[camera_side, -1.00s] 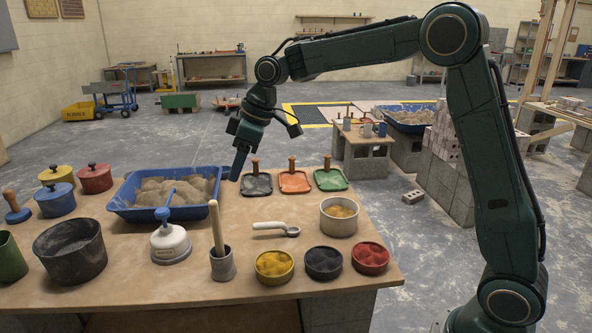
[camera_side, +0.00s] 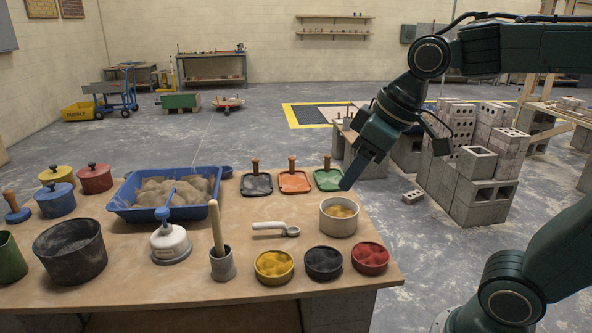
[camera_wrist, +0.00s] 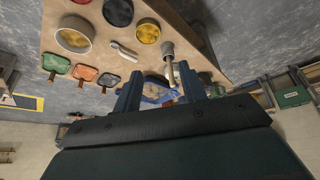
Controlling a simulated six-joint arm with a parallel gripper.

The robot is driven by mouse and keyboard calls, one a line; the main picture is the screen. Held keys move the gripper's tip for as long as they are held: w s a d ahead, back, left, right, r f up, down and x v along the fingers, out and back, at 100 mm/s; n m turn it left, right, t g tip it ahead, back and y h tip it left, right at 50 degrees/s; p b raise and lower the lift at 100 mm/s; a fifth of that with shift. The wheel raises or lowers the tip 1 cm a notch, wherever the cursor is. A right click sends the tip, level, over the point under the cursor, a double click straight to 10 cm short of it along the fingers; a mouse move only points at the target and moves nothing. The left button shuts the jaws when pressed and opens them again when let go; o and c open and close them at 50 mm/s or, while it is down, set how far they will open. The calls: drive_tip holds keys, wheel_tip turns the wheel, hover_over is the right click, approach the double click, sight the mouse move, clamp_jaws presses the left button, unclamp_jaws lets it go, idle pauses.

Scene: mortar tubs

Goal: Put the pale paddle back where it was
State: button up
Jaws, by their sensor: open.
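A pale wooden stick (camera_side: 216,226) stands upright in a small grey cup (camera_side: 222,265) near the table's front middle. Its lower end is hidden in the cup, so I cannot tell whether it is a paddle. A white scoop (camera_side: 275,228) lies flat on the table behind and right of it. My gripper (camera_side: 349,184) is open and empty, in the air by the white pot of yellow powder (camera_side: 339,217). In the wrist view my gripper (camera_wrist: 160,88) has its fingers apart, with the stick (camera_wrist: 170,72) far beyond them and not touched.
Yellow (camera_side: 273,265), black (camera_side: 323,262) and red (camera_side: 370,257) powder bowls line the front right. A blue sand tub (camera_side: 125,208) and a white lidded jar (camera_side: 171,245) stand left. Hand floats (camera_side: 294,181) lie behind. Bare tabletop (camera_side: 290,208) lies around the scoop.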

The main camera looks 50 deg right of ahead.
drive_tip(key=s+d+f+m, duration=0.1)
drive_tip(key=s+f, duration=0.3)
drive_tip(key=s, duration=0.5)
drive_tip(key=shift+d+m+h, duration=0.35)
drive_tip(key=shift+m+h, duration=0.05)
drive_tip(key=shift+m, duration=0.2)
drive_tip(key=shift+w, duration=0.1)
idle(0.4)
